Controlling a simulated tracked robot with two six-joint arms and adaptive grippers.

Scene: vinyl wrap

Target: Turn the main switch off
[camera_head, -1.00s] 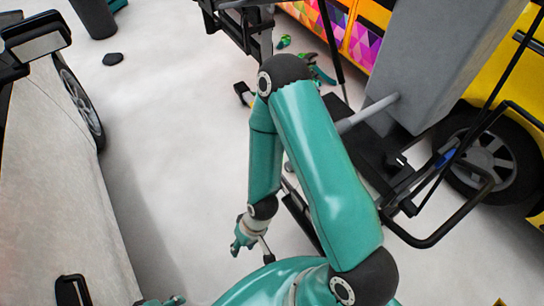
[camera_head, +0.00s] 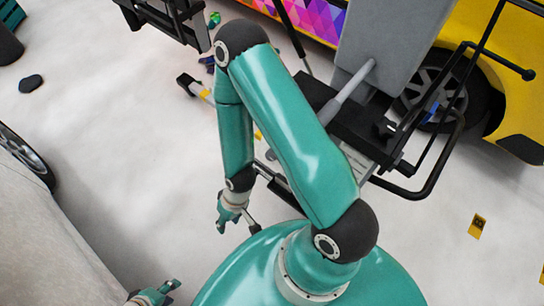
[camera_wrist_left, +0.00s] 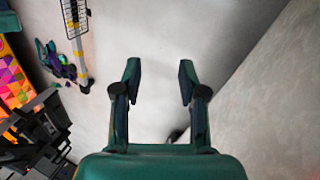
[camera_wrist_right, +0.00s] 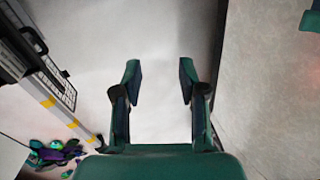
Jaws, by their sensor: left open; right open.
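I cannot make out a main switch in any view. My right gripper (camera_head: 224,222) hangs below its bent teal arm in the head view, over the pale floor. In the right wrist view its two fingers (camera_wrist_right: 159,82) are apart with only floor between them. My left gripper (camera_head: 163,292) shows partly at the bottom edge of the head view, left of my body. In the left wrist view its fingers (camera_wrist_left: 159,82) are apart and empty. Neither gripper touches anything I can see.
A black-framed machine with a grey box (camera_head: 390,40) stands right of my arm, near a yellow vehicle (camera_head: 475,40). A light slab-like surface (camera_head: 40,240) and a wheel (camera_head: 25,158) are at left. A yellow tag (camera_head: 477,226) lies on the floor. Open floor (camera_head: 110,120) lies left of my arm.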

